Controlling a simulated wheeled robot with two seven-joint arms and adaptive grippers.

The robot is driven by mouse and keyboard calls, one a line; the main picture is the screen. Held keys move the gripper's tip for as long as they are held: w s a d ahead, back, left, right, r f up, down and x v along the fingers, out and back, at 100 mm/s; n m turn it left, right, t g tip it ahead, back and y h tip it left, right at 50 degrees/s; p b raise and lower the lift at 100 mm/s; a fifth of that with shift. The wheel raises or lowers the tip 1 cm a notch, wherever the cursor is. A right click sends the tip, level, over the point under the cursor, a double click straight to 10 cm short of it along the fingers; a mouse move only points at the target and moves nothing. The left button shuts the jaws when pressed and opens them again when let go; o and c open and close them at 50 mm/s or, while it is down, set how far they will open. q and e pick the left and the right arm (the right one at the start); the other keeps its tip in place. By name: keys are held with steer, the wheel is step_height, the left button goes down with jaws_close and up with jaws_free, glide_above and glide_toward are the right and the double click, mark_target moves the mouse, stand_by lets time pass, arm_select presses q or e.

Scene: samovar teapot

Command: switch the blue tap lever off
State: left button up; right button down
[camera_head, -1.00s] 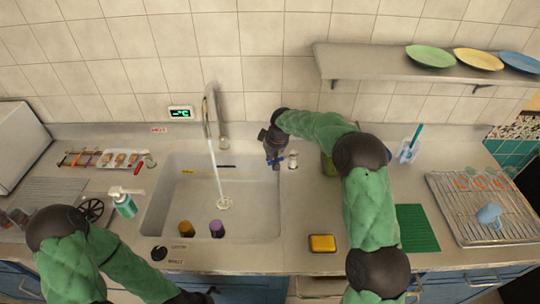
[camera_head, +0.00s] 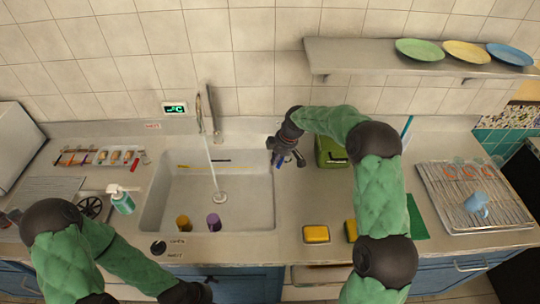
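The metal tap (camera_head: 208,112) stands at the back of the sink (camera_head: 165,205), and a stream of water (camera_head: 212,170) runs from it into the basin. The blue tap lever (camera_head: 280,160) shows as a small blue patch on the counter right of the sink. My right gripper (camera_head: 286,158) points down over it, very close, and partly hides it. Whether they touch, and whether the fingers are open or shut, I cannot tell. My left gripper (camera_head: 200,292) is low at the bottom edge, in front of the counter, dark and partly cut off.
A green container (camera_head: 330,152) stands just right of my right gripper. Yellow sponges (camera_head: 316,234) lie at the counter front. Purple (camera_head: 214,222) and amber (camera_head: 183,222) cups stand in the sink. A soap bottle (camera_head: 123,202) is left, a dish rack (camera_head: 475,195) right.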

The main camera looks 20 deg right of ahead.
steer(key=s+d+n, duration=0.1)
steer(key=d+n, duration=0.1)
steer(key=shift+s+n+g, duration=0.3)
steer(key=shift+g, duration=0.1)
steer(key=shift+s+d, duration=0.25)
steer(key=shift+d, duration=0.15)
steer(key=a+f, duration=0.1)
steer(key=a, duration=0.3)
steer(key=v, duration=0.3)
steer(key=w+v, duration=0.1)
steer(key=v, duration=0.2)
steer(key=p+v, duration=0.1)
steer(key=v, duration=0.2)
steer(key=shift+w+d+r, duration=0.15)
steer(key=shift+w+d, duration=0.05)
steer(key=shift+d, duration=0.1)
steer(key=shift+s+d+r, duration=0.15)
steer(key=shift+d+r, duration=0.05)
steer(key=shift+r, duration=0.2)
